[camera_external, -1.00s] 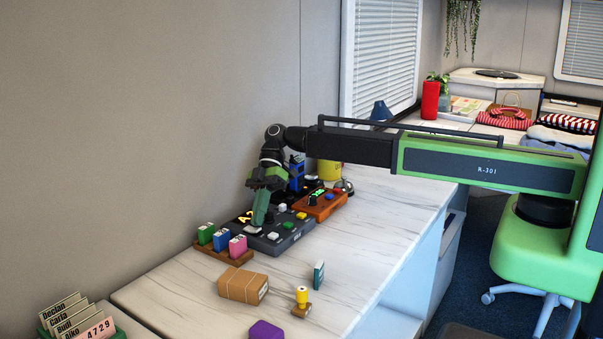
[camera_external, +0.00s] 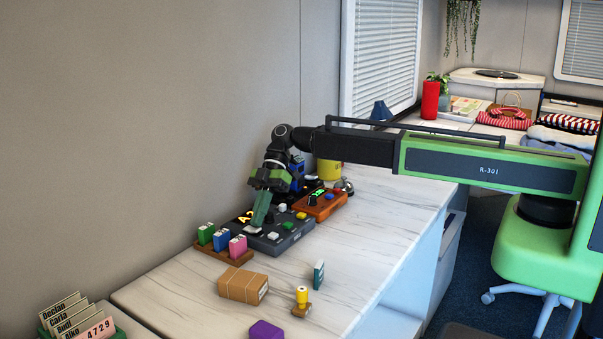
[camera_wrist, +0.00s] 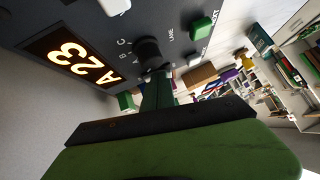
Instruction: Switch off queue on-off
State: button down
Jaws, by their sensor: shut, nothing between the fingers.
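The dark grey queue console (camera_external: 284,241) lies on the counter against the wall. A black round knob (camera_wrist: 148,50) beside the letters A, B, C and the word LANE stands on the panel. A green button (camera_wrist: 203,27) and white buttons (camera_wrist: 116,6) sit near it. I cannot make out a part marked on-off. My gripper (camera_external: 260,224) points down over the console's display side, its green fingers shut and empty. In the wrist view the fingertips (camera_wrist: 157,78) are close to the knob; I cannot tell whether they touch it.
An orange panel (camera_external: 322,207) with coloured buttons stands behind the console. A wooden rack (camera_external: 222,249) with green, blue and pink blocks stands in front. A brown parcel (camera_external: 243,286) and a yellow-handled stamp (camera_external: 302,299) lie nearer. The counter's right side is clear.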

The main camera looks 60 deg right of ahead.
jog(key=shift+w+a, duration=0.1)
jog(key=shift+w, duration=0.2)
jog(key=shift+w+d+r+p, duration=0.2)
jog(key=shift+r+p, duration=0.1)
jog(key=shift+p, duration=0.15)
jog(key=p+v, duration=0.5)
jog(key=v, duration=0.3)
jog(key=shift+w+d+p, duration=0.1)
jog(key=shift+w+p, duration=0.05)
jog(key=shift+p, duration=0.2)
jog(key=shift+d+r, duration=0.25)
jog(key=shift+d, duration=0.3)
